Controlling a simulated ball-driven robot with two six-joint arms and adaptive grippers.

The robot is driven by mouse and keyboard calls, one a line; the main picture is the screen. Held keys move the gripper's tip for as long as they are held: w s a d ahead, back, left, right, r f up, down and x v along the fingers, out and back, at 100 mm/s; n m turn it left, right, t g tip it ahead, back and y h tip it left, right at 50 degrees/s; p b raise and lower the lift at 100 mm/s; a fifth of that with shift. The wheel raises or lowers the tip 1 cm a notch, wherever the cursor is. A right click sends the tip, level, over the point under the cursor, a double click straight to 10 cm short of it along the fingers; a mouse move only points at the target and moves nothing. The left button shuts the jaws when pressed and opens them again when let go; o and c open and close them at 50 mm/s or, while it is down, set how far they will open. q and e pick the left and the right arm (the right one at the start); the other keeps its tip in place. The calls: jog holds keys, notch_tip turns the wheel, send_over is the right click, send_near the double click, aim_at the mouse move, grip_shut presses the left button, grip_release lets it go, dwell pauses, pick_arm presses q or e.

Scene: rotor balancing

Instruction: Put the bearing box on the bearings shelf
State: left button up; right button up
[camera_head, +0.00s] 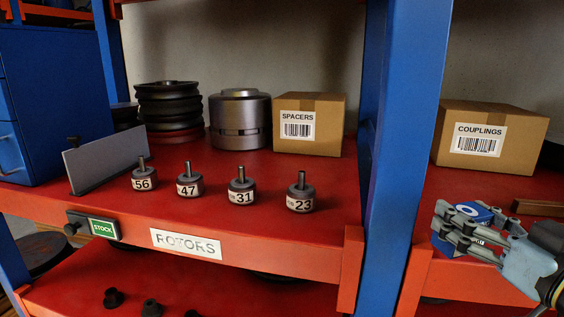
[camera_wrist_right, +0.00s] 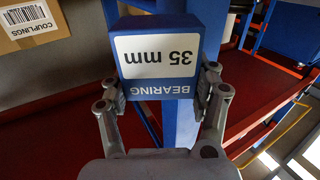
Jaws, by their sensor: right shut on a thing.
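The bearing box (camera_wrist_right: 158,60) is blue with a white "35 mm" label and the word BEARING, upside down in the right wrist view. My right gripper (camera_wrist_right: 165,85) is shut on it, with a finger on each side. In the head view my right gripper (camera_head: 464,228) is at the right, in front of the right-hand red shelf, and mostly covers the blue box (camera_head: 474,211). No shelf label reading BEARINGS shows. My left gripper is not in view.
A COUPLINGS carton (camera_head: 490,134) stands on the right-hand shelf. A blue post (camera_head: 402,140) divides it from the ROTORS shelf (camera_head: 255,245), which holds several numbered rotors, a SPACERS carton (camera_head: 309,125) and metal parts. A brown piece (camera_head: 535,208) lies at the right.

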jog(key=s+a+r+n+g+y, duration=0.1)
jog(key=s+a+r+n+y, duration=0.2)
jog(key=a+r, duration=0.3)
jog(key=shift+s+g+y, duration=0.3)
jog(key=shift+s+y, duration=0.2)
jog(key=shift+y, duration=0.2)
